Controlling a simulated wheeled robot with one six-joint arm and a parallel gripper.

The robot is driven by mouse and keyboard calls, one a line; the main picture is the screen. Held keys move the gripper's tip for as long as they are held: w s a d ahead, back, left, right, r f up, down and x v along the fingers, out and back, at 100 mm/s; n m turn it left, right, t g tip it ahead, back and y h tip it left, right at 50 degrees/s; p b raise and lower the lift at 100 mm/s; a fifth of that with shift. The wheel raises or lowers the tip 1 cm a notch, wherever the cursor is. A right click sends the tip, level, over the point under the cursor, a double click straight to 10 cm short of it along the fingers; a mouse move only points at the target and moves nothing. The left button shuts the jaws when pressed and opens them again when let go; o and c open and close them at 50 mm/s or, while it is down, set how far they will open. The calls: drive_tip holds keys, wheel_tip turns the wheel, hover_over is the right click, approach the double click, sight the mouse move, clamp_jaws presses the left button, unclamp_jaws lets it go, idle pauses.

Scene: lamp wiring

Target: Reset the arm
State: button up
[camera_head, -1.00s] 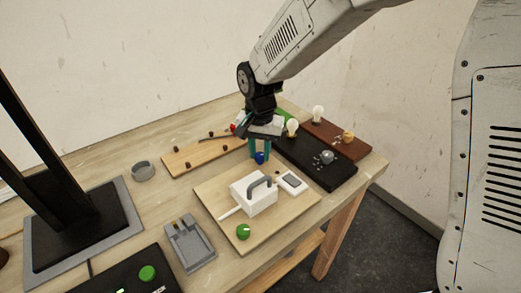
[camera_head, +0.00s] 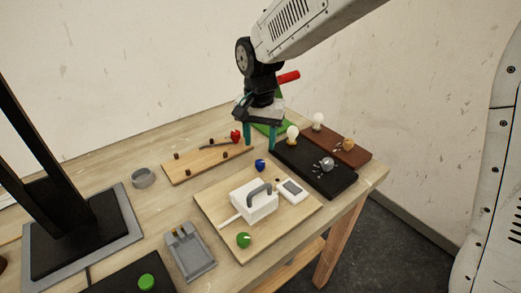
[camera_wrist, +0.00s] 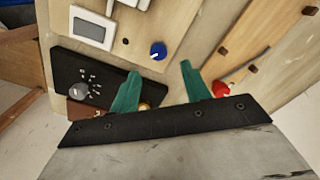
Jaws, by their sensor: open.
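My gripper (camera_head: 260,138) has teal fingers spread apart with nothing between them. In the head view it hangs above the table between the wooden peg strip (camera_head: 215,163) and the black board. A blue knob (camera_head: 260,165) stands on the wooden board (camera_head: 225,222), below and in front of the fingers. In the wrist view the fingers (camera_wrist: 160,85) are apart, and the blue knob (camera_wrist: 158,50) lies beyond them, clear of both. A white box with a grey handle (camera_head: 254,203) and a small white device with a dark display (camera_head: 292,190) sit on the same board.
A black board (camera_head: 315,178) with a grey dial and a brown board (camera_head: 352,150) with a brass part lie at the right, near bulbs (camera_head: 292,132). A red knob (camera_head: 235,136) is at the strip.

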drive_tip(key=shift+r, duration=0.7)
drive_tip(key=shift+n, duration=0.3)
drive_tip(key=s+d+r+n, duration=0.1)
drive_tip(key=s+d+r, duration=0.3)
drive_tip(key=s+d, duration=0.7)
drive_tip(key=s+d+r+n+t, duration=0.1)
drive_tip(key=s+d+r+n, duration=0.1)
drive_tip(key=s+d, duration=1)
drive_tip(key=s+r, duration=0.1)
drive_tip(key=s, duration=0.3)
drive_tip(key=shift+s+d+r, duration=0.15)
drive_tip(key=shift+s+r, duration=0.1)
drive_tip(key=shift+r, duration=0.1)
